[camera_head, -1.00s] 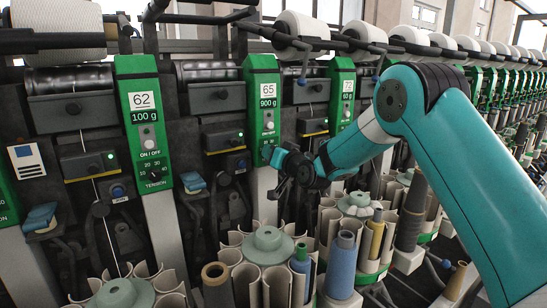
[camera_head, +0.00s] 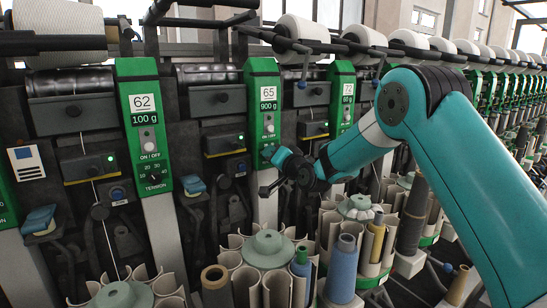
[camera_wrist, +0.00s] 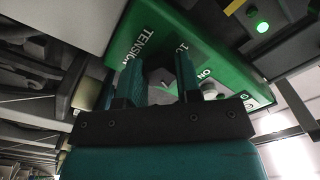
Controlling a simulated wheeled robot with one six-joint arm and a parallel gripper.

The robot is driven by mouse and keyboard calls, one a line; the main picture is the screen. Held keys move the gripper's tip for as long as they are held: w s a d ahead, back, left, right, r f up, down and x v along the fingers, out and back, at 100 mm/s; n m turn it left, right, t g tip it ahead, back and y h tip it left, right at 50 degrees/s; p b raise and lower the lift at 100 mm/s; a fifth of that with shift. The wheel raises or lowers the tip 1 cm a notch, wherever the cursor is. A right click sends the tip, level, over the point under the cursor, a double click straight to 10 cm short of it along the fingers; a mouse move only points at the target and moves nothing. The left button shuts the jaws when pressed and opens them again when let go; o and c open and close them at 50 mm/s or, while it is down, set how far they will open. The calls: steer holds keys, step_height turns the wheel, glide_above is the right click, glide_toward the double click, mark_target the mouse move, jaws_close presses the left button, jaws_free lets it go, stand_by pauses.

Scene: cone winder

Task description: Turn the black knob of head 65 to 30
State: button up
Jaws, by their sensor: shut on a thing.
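Head 65 is a green panel (camera_head: 264,100) with a "65" label and a "900 g" display in the middle of the head view. In the wrist view its panel (camera_wrist: 205,55) is close up and tilted, with "TENSION", a "10" mark and "ON" readable. My gripper (camera_head: 271,154) is at the lower part of this panel. In the wrist view my gripper (camera_wrist: 160,65) has its two teal fingers against the dial area, between "TENSION" and "10".
Head 62 (camera_head: 145,120) stands to the left and head 72 (camera_head: 345,95) to the right. A pale button (camera_wrist: 210,91) is close to my right finger. Bobbins and a round peg holder (camera_head: 265,248) stand below head 65.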

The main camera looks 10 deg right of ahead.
steer(key=o, duration=0.9)
steer(key=shift+s, duration=0.1)
steer(key=b+v, duration=0.5)
steer(key=v, duration=1.2)
steer(key=shift+s, duration=0.1)
